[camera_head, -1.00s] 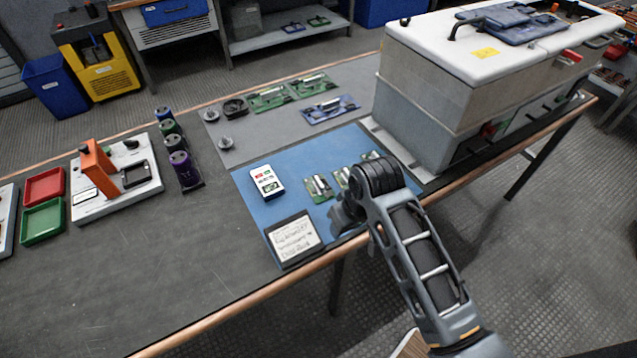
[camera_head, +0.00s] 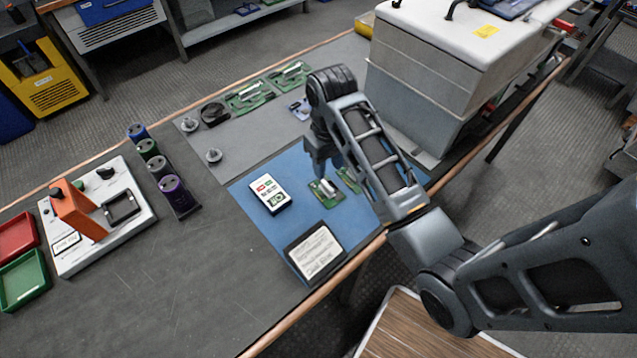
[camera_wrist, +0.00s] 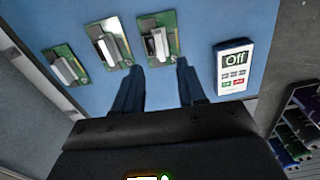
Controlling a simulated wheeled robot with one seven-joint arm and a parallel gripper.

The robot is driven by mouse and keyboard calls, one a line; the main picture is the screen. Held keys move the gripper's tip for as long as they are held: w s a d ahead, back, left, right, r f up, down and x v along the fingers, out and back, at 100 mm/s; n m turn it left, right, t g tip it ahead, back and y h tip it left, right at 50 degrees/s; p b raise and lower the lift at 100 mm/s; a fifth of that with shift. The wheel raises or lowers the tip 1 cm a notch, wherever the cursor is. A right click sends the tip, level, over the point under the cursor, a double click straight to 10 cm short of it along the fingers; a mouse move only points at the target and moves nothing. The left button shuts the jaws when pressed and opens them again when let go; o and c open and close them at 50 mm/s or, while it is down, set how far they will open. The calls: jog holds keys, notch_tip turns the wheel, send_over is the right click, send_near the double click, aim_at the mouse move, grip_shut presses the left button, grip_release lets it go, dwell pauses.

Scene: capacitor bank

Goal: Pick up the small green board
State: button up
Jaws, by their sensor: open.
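Small green boards, each with a pale metal cylinder or block, lie in a row on the blue mat (camera_head: 251,195). In the head view one small green board (camera_head: 327,193) shows just below my gripper (camera_head: 320,160), and another (camera_head: 349,178) is partly covered by my arm. The wrist view shows three of them: a left one (camera_wrist: 60,71), a middle one (camera_wrist: 101,50) and a right one (camera_wrist: 147,24). My gripper (camera_wrist: 160,75) is open and empty, with its fingertips by the lower edge of the right board. I cannot tell its height above the mat.
A white meter (camera_head: 270,195) reading "Off" and a labelled card (camera_head: 315,252) lie near the boards. Larger green boards (camera_head: 248,96) lie behind on the grey mat. The large grey-white cabinet (camera_head: 430,90) stands close to the right of my arm.

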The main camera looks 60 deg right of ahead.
aim_at(327, 185)
jog(key=shift+a+f+p, duration=0.1)
jog(key=shift+f+p, duration=0.35)
jog(key=shift+f, duration=3.15)
grip_shut()
